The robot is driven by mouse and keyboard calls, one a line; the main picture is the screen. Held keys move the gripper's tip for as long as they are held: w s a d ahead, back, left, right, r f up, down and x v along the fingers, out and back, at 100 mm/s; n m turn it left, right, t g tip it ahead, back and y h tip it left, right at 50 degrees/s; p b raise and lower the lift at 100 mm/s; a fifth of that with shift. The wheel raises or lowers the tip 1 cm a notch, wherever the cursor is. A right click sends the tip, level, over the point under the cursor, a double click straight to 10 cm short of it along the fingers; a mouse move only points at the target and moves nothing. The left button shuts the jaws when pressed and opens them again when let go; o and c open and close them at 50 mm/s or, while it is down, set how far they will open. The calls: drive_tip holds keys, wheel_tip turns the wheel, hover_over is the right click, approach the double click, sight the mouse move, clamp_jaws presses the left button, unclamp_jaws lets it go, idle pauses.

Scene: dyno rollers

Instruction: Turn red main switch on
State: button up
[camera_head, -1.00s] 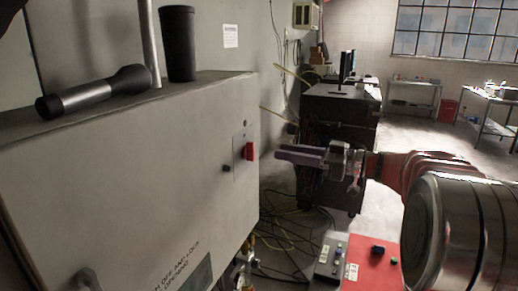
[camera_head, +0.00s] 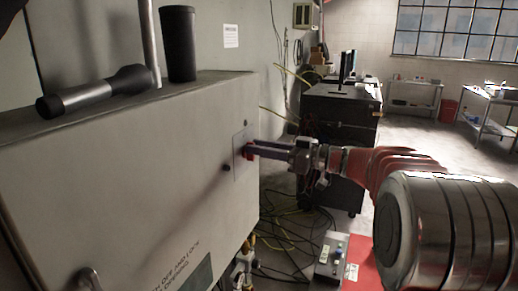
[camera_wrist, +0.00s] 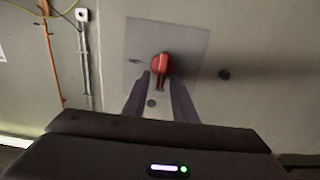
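The red main switch (camera_wrist: 165,66) sits on a grey square plate (camera_wrist: 190,40) on the cabinet's face. In the wrist view it is a round red knob with a handle bar that points towards my gripper's side of the picture. My gripper (camera_wrist: 159,80) is at the switch, with one finger on each side of the handle. The fingers are apart, and I cannot tell whether they touch it. In the head view my gripper (camera_head: 250,149) reaches the switch from the right and partly hides it (camera_head: 247,153).
The grey cabinet (camera_head: 120,150) carries a flashlight (camera_head: 95,93) and a black cup (camera_head: 178,44) on top. Cables (camera_head: 285,225) and a control box (camera_head: 332,255) lie to the right below my arm.

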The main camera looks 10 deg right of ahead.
clamp_jaws()
idle(0.3)
